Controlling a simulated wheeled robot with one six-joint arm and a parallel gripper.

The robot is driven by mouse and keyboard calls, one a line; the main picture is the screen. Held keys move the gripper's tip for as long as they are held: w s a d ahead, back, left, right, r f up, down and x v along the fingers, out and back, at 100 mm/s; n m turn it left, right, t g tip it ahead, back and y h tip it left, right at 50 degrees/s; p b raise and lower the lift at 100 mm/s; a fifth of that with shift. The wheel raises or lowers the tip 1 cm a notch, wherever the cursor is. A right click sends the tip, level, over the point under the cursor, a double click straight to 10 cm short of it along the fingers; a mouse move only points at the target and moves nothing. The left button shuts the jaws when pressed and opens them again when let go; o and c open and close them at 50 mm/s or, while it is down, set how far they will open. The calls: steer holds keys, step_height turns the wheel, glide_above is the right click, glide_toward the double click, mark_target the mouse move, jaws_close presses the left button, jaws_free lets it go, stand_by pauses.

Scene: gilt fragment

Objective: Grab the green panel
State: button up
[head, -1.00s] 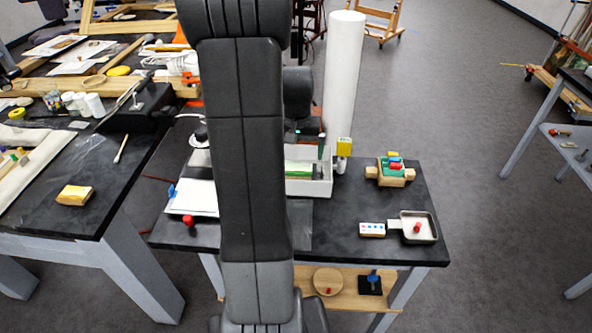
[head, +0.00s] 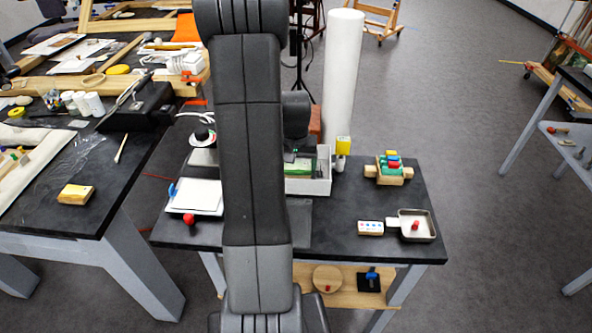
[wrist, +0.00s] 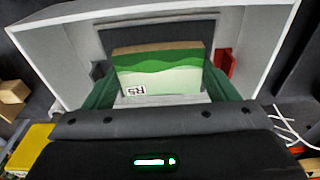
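The green panel (wrist: 160,70) is a block with a wavy green and pale green face, a brown top edge and an "R5" label. It stands inside a white box (wrist: 60,55) in the wrist view. In the head view a little of the panel (head: 299,169) shows inside the white box (head: 312,187). My gripper (wrist: 161,78) reaches down into the box, its dark green fingers spread wide at the panel's left and right sides. I cannot tell whether they touch it. My arm hides part of the box in the head view.
A yellow-topped white item (head: 343,147) and a tall white cylinder (head: 342,75) stand close to the box. A red piece (wrist: 225,62) sits by the box's right inner wall. A wooden tray of coloured blocks (head: 389,170) and a small metal pan (head: 416,228) lie to the right.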

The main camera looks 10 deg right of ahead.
steer(key=c, duration=0.3)
steer(key=shift+r, duration=0.1)
steer(key=shift+c, duration=0.2)
